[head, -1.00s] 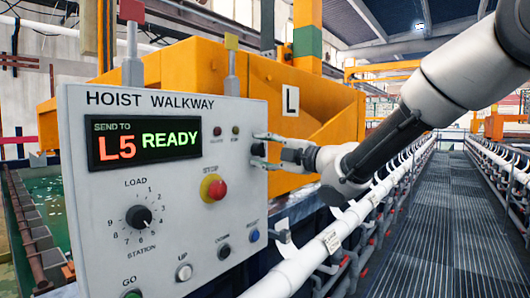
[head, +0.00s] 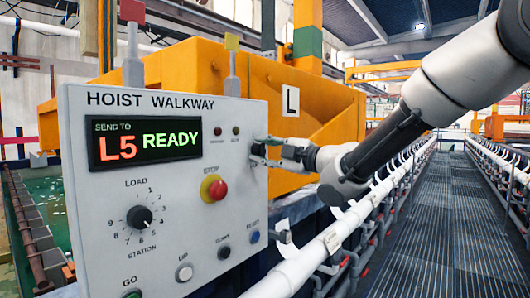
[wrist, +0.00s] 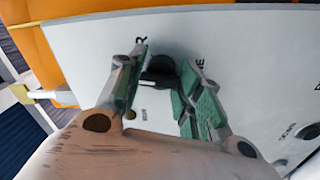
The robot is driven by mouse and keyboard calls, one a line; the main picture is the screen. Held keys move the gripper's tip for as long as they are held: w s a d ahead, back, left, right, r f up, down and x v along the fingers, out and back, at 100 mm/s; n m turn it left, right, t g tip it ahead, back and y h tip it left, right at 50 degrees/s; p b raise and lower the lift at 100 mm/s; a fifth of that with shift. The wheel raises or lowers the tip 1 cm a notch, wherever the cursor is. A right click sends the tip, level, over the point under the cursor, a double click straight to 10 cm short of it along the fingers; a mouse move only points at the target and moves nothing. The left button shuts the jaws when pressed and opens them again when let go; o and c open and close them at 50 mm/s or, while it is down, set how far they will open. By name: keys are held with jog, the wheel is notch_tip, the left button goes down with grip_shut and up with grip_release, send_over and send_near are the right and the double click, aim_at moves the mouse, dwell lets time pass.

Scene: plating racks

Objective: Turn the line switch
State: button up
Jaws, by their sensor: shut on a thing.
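The line switch is a dark round knob (head: 257,150) at the right edge of the grey control panel. In the wrist view the knob (wrist: 160,68) sits between my two green-padded fingers, which hide part of it and of the lettering around it. My gripper (head: 259,151) reaches in from the right and is shut on the knob, its fingertips close to the panel face.
The HOIST WALKWAY panel (head: 100,265) shows "L5 READY" on its display (head: 146,143). A red stop button (head: 215,189), a LOAD station dial (head: 139,216) and several push buttons lie left and below. A white pipe rail (head: 300,268) and grated walkway (head: 420,220) run right.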

jog(key=m, duration=0.5)
jog(key=shift+f+m, duration=0.2)
jog(key=shift+m, duration=0.2)
jog(key=shift+m+h, duration=0.3)
jog(key=shift+m, duration=2)
jog(key=o, duration=0.9)
jog(key=shift+s, duration=0.1)
jog(key=shift+r, duration=0.1)
jog(key=v, duration=1.2)
